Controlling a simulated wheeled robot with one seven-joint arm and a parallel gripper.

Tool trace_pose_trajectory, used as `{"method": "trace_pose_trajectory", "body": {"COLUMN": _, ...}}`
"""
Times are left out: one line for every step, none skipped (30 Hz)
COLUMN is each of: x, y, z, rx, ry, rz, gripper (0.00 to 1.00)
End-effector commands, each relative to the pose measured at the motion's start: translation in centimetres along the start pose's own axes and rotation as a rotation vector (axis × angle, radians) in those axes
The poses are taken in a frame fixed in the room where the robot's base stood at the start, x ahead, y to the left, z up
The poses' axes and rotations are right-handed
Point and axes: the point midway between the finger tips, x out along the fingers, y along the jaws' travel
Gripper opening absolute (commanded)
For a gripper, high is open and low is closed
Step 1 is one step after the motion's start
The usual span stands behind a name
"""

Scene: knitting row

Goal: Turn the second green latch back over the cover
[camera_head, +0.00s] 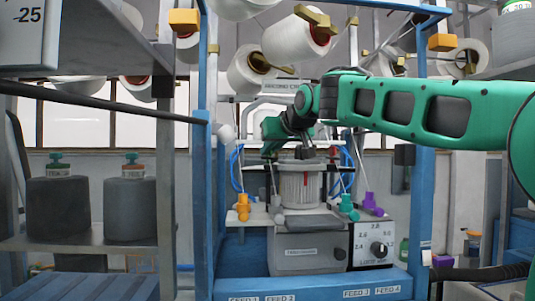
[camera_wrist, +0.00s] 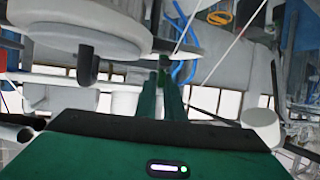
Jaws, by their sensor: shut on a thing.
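My gripper (camera_wrist: 166,72) shows in the wrist view as two green fingers close together, shut on a small dark green piece at their tips, which I take to be a green latch. The latch is hard to tell apart from the fingers. A large pale round body, probably the machine head with its cover (camera_wrist: 75,25), lies just left of the fingertips. In the head view my green hand (camera_head: 269,147) hangs at the upper left of the white ribbed cylinder (camera_head: 300,187). The other latch cannot be made out.
Blue posts (camera_head: 201,190) stand either side of the machine. Yellow (camera_head: 243,207), teal (camera_head: 348,207) and purple (camera_head: 372,203) feeders sit around the cylinder, with thin yarns rising. Yarn cones hang above.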

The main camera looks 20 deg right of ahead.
Motion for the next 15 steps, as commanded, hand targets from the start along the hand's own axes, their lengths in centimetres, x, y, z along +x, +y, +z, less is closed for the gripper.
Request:
{"method": "trace_pose_trajectory", "body": {"x": -0.03, "y": 0.37, "z": -0.1, "rx": -0.01, "ry": 0.002, "rz": -0.024, "gripper": 0.0}}
{"method": "trace_pose_trajectory", "body": {"x": -0.01, "y": 0.43, "z": -0.1, "rx": -0.017, "ry": 0.002, "rz": -0.041, "gripper": 0.0}}
{"method": "trace_pose_trajectory", "body": {"x": 0.01, "y": 0.42, "z": -0.09, "rx": -0.027, "ry": 0.002, "rz": -0.066, "gripper": 0.0}}
{"method": "trace_pose_trajectory", "body": {"x": 0.03, "y": 0.51, "z": -0.09, "rx": -0.034, "ry": 0.002, "rz": -0.083, "gripper": 0.0}}
{"method": "trace_pose_trajectory", "body": {"x": 0.06, "y": 0.49, "z": -0.08, "rx": -0.042, "ry": 0.001, "rz": -0.102, "gripper": 0.0}}
{"method": "trace_pose_trajectory", "body": {"x": 0.07, "y": 0.55, "z": -0.1, "rx": -0.052, "ry": 0.002, "rz": -0.125, "gripper": 0.0}}
{"method": "trace_pose_trajectory", "body": {"x": 0.07, "y": 0.51, "z": -0.12, "rx": -0.061, "ry": 0.002, "rz": -0.145, "gripper": 0.0}}
{"method": "trace_pose_trajectory", "body": {"x": 0.07, "y": 0.56, "z": -0.12, "rx": -0.068, "ry": 0.002, "rz": -0.163, "gripper": 0.0}}
{"method": "trace_pose_trajectory", "body": {"x": 0.09, "y": 0.61, "z": -0.1, "rx": -0.078, "ry": 0.001, "rz": -0.187, "gripper": 0.0}}
{"method": "trace_pose_trajectory", "body": {"x": 0.13, "y": 0.62, "z": -0.11, "rx": -0.085, "ry": 0.001, "rz": -0.206, "gripper": 0.0}}
{"method": "trace_pose_trajectory", "body": {"x": 0.15, "y": 0.67, "z": -0.13, "rx": -0.093, "ry": 0.001, "rz": -0.224, "gripper": 0.0}}
{"method": "trace_pose_trajectory", "body": {"x": 0.14, "y": 0.67, "z": -0.12, "rx": -0.104, "ry": 0.001, "rz": -0.249, "gripper": 0.0}}
{"method": "trace_pose_trajectory", "body": {"x": 0.17, "y": 0.74, "z": -0.14, "rx": -0.112, "ry": 0.002, "rz": -0.267, "gripper": 0.0}}
{"method": "trace_pose_trajectory", "body": {"x": 0.2, "y": 0.74, "z": -0.14, "rx": -0.119, "ry": 0.002, "rz": -0.286, "gripper": 0.0}}
{"method": "trace_pose_trajectory", "body": {"x": 0.19, "y": 0.75, "z": -0.16, "rx": -0.13, "ry": 0.002, "rz": -0.311, "gripper": 0.0}}
